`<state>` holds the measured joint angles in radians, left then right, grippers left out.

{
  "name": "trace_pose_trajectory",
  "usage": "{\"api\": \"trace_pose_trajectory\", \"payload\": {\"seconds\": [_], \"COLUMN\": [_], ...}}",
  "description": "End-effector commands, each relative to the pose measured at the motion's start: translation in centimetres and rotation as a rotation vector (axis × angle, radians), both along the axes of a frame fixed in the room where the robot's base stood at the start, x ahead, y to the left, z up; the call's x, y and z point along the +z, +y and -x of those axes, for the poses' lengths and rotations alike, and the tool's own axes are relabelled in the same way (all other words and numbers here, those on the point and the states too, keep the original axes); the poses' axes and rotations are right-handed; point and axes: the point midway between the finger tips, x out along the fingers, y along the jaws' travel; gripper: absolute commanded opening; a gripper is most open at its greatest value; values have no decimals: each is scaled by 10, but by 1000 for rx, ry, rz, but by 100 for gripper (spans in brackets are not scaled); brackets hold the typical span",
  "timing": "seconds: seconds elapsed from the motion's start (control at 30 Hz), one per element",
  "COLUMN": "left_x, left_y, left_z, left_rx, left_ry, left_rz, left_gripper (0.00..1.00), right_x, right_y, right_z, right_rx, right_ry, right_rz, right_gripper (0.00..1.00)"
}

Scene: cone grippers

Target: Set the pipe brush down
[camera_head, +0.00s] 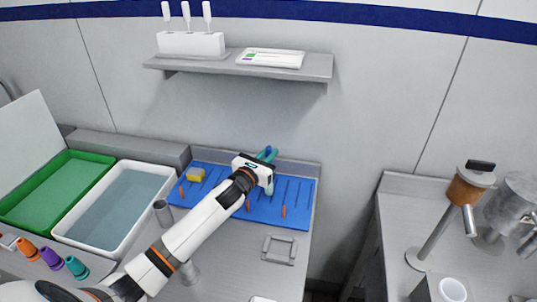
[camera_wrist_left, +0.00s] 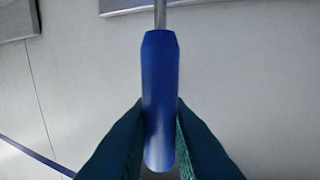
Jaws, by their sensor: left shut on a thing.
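My left gripper (camera_head: 268,162) is over the back of the blue mat (camera_head: 262,212). Its teal fingers are shut on a blue handle, which I take to be the pipe brush (camera_head: 268,150). In the left wrist view the handle (camera_wrist_left: 160,85) sits between the two fingers (camera_wrist_left: 160,140), with a thin metal rod coming out of its far end. The brush's bristle end is not visible. I cannot tell whether the brush touches the mat. My right gripper is not in view.
On the mat lie a yellow sponge (camera_head: 196,174) and several thin tools with orange handles (camera_head: 284,211). A white water-filled tub (camera_head: 165,180) and a green tray (camera_head: 98,158) stand left. A grey square frame (camera_head: 279,250) lies in front. A wall shelf (camera_head: 318,66) hangs behind.

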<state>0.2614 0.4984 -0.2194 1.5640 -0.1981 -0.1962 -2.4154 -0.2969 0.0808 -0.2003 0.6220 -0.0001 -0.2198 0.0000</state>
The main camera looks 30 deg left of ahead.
Motion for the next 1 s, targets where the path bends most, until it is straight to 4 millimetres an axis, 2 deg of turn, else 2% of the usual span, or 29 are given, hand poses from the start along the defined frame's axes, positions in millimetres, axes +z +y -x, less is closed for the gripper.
{"api": "trace_pose_trajectory", "payload": {"seconds": [0.2,0.23,0.33,0.37,0.7,0.87,1.0], "left_x": [-4,-3,-2,-2,3,-4,-4], "left_y": [0,0,0,0,0,1,3], "left_z": [0,0,0,0,0,23,54], "left_rx": [0,0,0,0,0,-1,-2], "left_ry": [0,0,0,0,0,3,4], "left_rz": [-1,-1,-1,-1,1,-3,-4], "left_gripper": [0,18,35,37,37,37,37], "right_x": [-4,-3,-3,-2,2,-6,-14], "right_y": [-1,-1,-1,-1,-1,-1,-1], "right_z": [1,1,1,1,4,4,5], "right_rx": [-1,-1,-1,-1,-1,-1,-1], "right_ry": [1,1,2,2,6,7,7], "right_rz": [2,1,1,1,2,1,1], "right_gripper": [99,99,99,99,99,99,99]}}
